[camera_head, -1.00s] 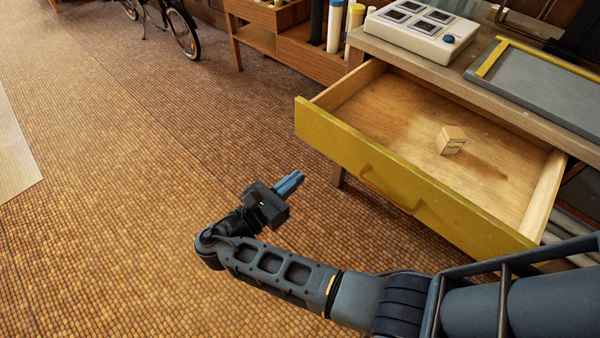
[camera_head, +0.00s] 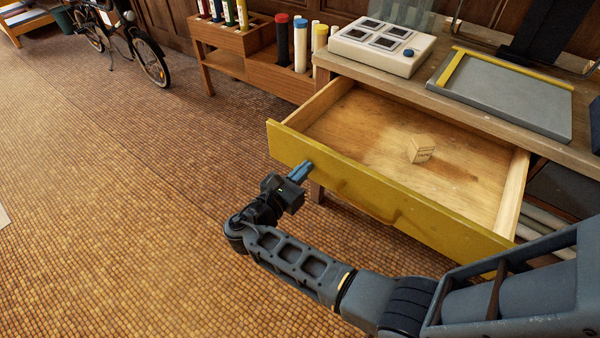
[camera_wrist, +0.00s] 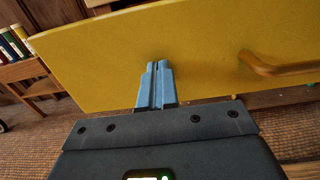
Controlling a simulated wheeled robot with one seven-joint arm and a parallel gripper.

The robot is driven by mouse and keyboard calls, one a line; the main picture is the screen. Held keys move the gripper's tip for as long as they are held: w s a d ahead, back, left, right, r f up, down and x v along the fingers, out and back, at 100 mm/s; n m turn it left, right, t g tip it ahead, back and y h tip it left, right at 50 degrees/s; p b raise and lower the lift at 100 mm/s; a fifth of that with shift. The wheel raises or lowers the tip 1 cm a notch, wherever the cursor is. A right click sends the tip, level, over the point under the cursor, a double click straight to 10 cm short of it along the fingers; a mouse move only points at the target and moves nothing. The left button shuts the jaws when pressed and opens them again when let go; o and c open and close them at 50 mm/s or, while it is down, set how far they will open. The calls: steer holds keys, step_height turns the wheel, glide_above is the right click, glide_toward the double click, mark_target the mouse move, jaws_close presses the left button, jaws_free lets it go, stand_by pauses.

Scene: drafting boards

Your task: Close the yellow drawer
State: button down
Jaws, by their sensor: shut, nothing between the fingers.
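The yellow drawer (camera_head: 360,188) is pulled well out from under the desk. Its yellow front faces me and carries a yellow handle (camera_head: 366,204). A small wooden block (camera_head: 421,149) with dark lettering lies inside. My gripper (camera_head: 301,171) is shut and empty, with its blue fingertips at the left part of the drawer front. In the wrist view the shut fingers (camera_wrist: 156,84) point at the yellow front, left of the handle (camera_wrist: 275,66). I cannot tell whether the fingertips touch the front.
On the desk top (camera_head: 440,105) stand a white box with four dark squares (camera_head: 381,45) and a grey board with a yellow strip (camera_head: 505,90). A wooden rack (camera_head: 260,55) with tubes stands behind to the left.

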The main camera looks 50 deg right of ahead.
steer(key=shift+d, duration=0.15)
steer(key=d+b, duration=0.1)
steer(key=d, duration=0.9)
steer(key=d+b, duration=0.1)
steer(key=d, duration=0.9)
steer(key=w+d+b, duration=0.1)
steer(key=d+b, duration=0.1)
steer(key=d, duration=0.8)
steer(key=shift+d+f, duration=0.1)
steer(key=shift+f, duration=0.05)
steer(key=shift+d+b, duration=0.3)
steer(key=shift+d, duration=0.25)
steer(key=shift+d+r, duration=0.15)
steer(key=shift+r, duration=0.05)
steer(key=shift+d+r, duration=0.1)
steer(key=shift+d, duration=0.05)
